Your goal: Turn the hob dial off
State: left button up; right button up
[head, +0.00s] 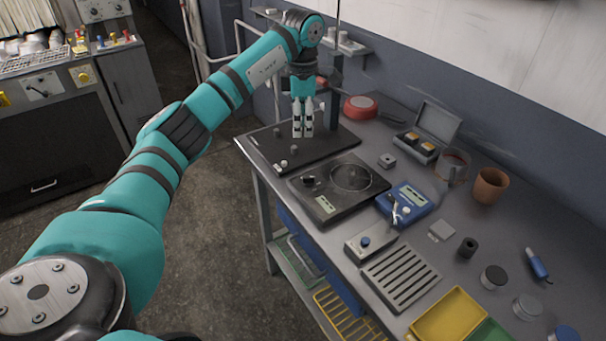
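A black slab (262,142) at the table's far left end has a few small knobs on it, one of them grey (294,149). Nearer stands a dark unit with a round plate (350,177) and a dark dial (309,181) at its left. I cannot tell for sure which of these is the hob dial or how it is set. My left gripper (303,134) points down over the black slab, its two pale fingers close together. Nothing shows between them. Whether the fingertips touch the slab or a knob is unclear. My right gripper is out of view.
A red round pan (360,108) lies behind the slab. A blue device (408,203), an open grey case (437,125), a brown pot (490,186) and a slotted grey tray (401,279) crowd the table to the right. A post stands just behind the gripper.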

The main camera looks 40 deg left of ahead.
aim_at(309, 180)
pick_arm(q)
notch_tip(309, 180, down, 17)
jog(key=p, duration=0.4)
jog(key=shift+w+d+r, duration=0.1)
grip_shut()
